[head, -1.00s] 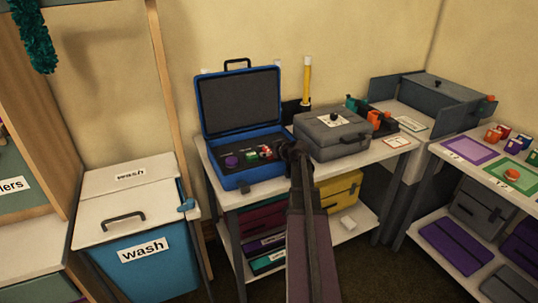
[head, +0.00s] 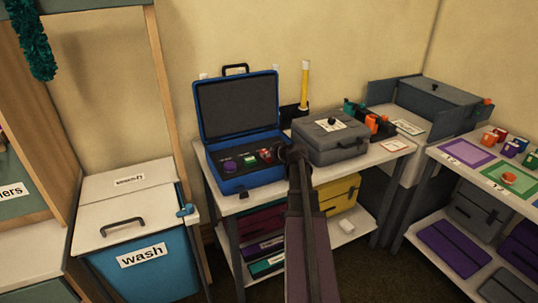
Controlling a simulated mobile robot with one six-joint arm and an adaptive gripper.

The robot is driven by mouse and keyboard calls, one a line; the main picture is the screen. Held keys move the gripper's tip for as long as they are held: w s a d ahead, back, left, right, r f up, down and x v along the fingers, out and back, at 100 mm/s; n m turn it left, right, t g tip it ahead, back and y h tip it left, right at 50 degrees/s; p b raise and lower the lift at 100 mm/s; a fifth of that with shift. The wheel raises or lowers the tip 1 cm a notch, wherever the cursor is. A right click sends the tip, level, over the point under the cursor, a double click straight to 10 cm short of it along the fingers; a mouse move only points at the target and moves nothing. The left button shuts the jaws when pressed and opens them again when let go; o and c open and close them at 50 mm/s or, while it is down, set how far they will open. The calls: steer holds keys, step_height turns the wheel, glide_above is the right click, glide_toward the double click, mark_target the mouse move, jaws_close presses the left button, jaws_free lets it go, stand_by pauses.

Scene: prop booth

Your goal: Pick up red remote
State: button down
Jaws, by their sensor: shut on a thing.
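The red remote (head: 266,156) is a small red block with pale marks, at the right end of a row in the open blue case (head: 247,184). My gripper (head: 281,151) reaches in over the right part of the case from the front. It is shut on the red remote, at its right side. The dark fingertips are small and partly hidden by my arm, so the exact contact is hard to see. I cannot tell whether the remote is clear of the case floor.
A green block (head: 250,160) and a purple round piece (head: 229,166) sit left of the remote. The case lid (head: 237,106) stands upright behind. A closed grey case (head: 331,138) is close on the right. A blue wash bin (head: 150,268) stands at the left.

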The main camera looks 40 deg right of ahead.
steer(key=shift+r+p, duration=4.15)
steer(key=shift+r, duration=0.3)
